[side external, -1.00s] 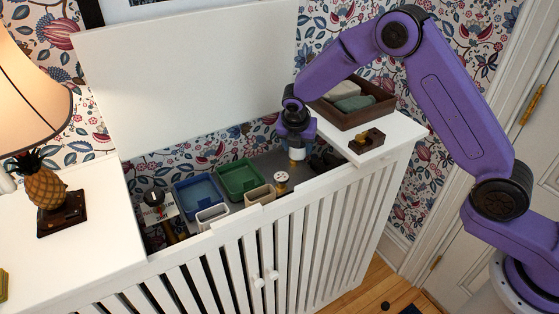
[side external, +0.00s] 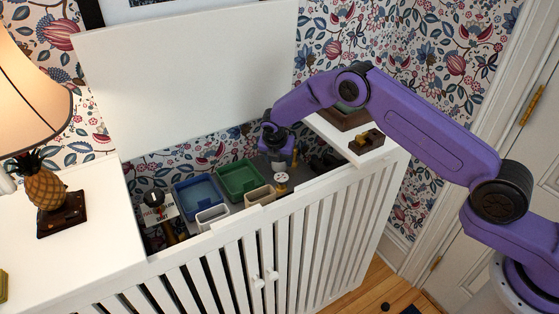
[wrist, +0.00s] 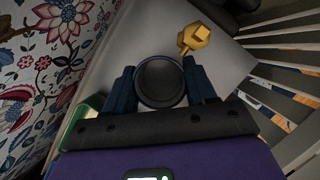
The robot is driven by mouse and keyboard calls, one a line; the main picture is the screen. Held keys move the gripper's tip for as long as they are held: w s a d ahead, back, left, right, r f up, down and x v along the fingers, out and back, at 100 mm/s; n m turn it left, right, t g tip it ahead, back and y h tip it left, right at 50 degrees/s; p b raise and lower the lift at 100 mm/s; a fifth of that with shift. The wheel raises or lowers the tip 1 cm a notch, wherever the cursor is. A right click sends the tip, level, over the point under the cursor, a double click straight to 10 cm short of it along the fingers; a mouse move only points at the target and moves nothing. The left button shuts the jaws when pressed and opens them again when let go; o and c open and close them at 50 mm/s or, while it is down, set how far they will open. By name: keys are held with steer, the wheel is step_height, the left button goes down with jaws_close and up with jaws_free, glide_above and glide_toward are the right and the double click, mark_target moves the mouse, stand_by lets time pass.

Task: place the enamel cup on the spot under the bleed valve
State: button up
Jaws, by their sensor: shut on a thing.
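The enamel cup (wrist: 160,82) is between the two blue fingers of my gripper (wrist: 160,86); the wrist view looks down on its dark mouth. In the side view my gripper (side external: 277,150) is low inside the open cabinet, and the cup is mostly hidden below it. A brass, faceted fitting, likely the bleed valve (wrist: 193,37), is just beyond the cup and slightly right in the wrist view, apart from it.
The white slatted cabinet front (side external: 262,250) borders the opening. A white round knob (side external: 281,178) stands close in front. A brown box (side external: 345,117) sits on the right top.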

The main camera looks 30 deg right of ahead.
steer(key=shift+f, duration=0.45)
steer(key=shift+f, duration=0.15)
steer(key=o, duration=1.1)
steer(key=v, duration=1.2)
steer(key=shift+r, duration=0.2)
